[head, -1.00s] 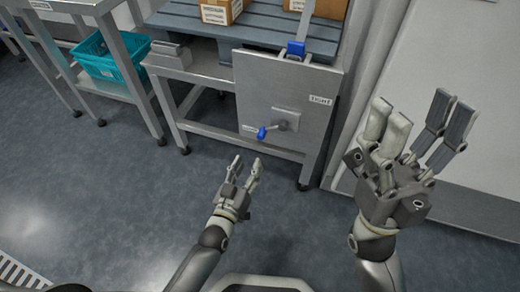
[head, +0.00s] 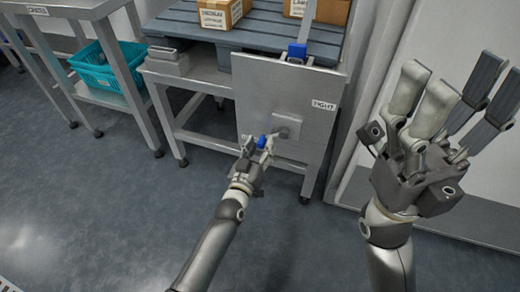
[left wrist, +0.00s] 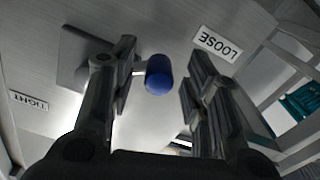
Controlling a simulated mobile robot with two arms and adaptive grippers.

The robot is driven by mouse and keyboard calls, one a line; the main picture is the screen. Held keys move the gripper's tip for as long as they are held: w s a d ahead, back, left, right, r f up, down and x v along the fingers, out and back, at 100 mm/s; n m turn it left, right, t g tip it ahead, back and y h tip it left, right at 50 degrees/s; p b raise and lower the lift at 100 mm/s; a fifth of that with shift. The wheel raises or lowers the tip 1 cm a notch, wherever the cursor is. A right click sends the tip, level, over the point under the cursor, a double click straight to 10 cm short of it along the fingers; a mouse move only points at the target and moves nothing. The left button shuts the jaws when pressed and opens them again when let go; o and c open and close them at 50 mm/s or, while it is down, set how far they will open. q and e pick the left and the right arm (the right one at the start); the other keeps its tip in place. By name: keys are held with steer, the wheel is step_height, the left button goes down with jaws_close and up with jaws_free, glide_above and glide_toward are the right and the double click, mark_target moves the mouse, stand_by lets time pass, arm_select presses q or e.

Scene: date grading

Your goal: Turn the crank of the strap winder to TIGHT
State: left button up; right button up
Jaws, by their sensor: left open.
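The strap winder's grey panel (head: 262,85) stands upright at the front of a metal stand. Its crank hub (head: 289,124) is near the panel's middle, and the blue crank knob (head: 262,142) points left of it. My left gripper (head: 259,145) is open at the knob. In the left wrist view the blue knob (left wrist: 159,75) sits between the two open fingers (left wrist: 157,98), with no clear contact. The TIGHT label (head: 324,105) is to the right of the hub. The LOOSE label (left wrist: 216,44) shows in the left wrist view. My right gripper (head: 465,105) is open and empty at the right.
A blue-grey slatted pallet (head: 258,28) with cardboard boxes (head: 222,12) lies on the stand above the panel. A blue strap fitting (head: 297,51) sits at the panel's top edge. A teal basket (head: 108,69) is on a shelf at left. The floor in front is clear.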

arm_select(q)
jaws_close()
stand_by(0.3)
steer(key=shift+a, duration=0.1)
